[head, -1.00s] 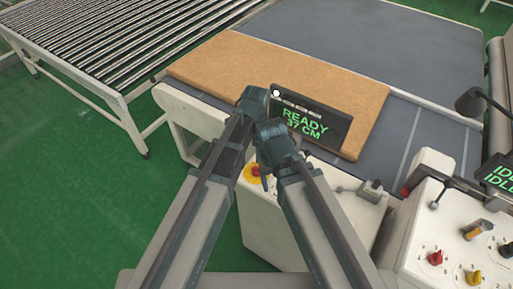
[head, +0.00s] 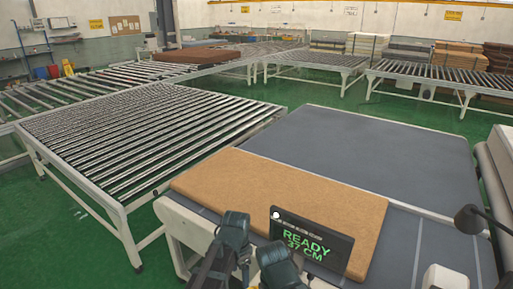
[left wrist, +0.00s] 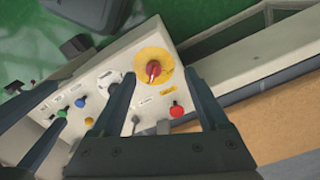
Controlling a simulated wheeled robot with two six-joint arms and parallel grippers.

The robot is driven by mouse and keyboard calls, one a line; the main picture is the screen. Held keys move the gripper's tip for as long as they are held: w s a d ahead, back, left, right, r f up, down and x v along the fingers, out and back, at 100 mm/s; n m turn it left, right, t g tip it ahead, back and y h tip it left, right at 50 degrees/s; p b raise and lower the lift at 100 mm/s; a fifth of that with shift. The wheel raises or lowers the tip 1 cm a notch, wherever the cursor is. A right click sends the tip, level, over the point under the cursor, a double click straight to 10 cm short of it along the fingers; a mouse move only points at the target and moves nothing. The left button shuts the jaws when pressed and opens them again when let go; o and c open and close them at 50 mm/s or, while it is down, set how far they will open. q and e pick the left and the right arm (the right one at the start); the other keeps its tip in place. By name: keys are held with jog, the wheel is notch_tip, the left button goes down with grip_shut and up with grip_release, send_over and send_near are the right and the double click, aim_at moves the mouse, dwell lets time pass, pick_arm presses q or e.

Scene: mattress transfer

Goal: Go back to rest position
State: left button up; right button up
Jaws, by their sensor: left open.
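The dark end of my left arm (head: 234,232) shows at the bottom of the head view, in front of the near edge of the tan board. In the left wrist view my left gripper (left wrist: 162,76) is open and empty, its two dark fingers spread over a white control panel (left wrist: 110,75). A red rotary switch on a yellow disc (left wrist: 152,68) shows between the fingers. The dark end of my right arm (head: 278,266) is beside the left one, low in the head view. Its fingers cannot be made out there.
A tan board (head: 285,195) lies on the grey conveyor bed (head: 370,150). A dark display (head: 312,242) reads "READY 37 CM" close to my arm ends. A roller conveyor (head: 150,135) stands to the left. Green floor (head: 170,222) shows between them.

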pick_arm(q)
jog(key=s+a+n, duration=0.6)
jog(key=a+n, duration=0.5)
jog(key=s+d+f+m+b, duration=0.1)
jog(key=s+d+f+b, duration=0.2)
jog(key=d+f+b, duration=0.1)
jog(key=s+d+f+m+y+b, duration=0.1)
jog(key=s+d+f+m+b, duration=0.1)
jog(key=d+f+b, duration=0.3)
jog(key=shift+s+d, duration=0.4)
jog(key=shift+d, duration=0.2)
jog(key=shift+d+f, duration=0.1)
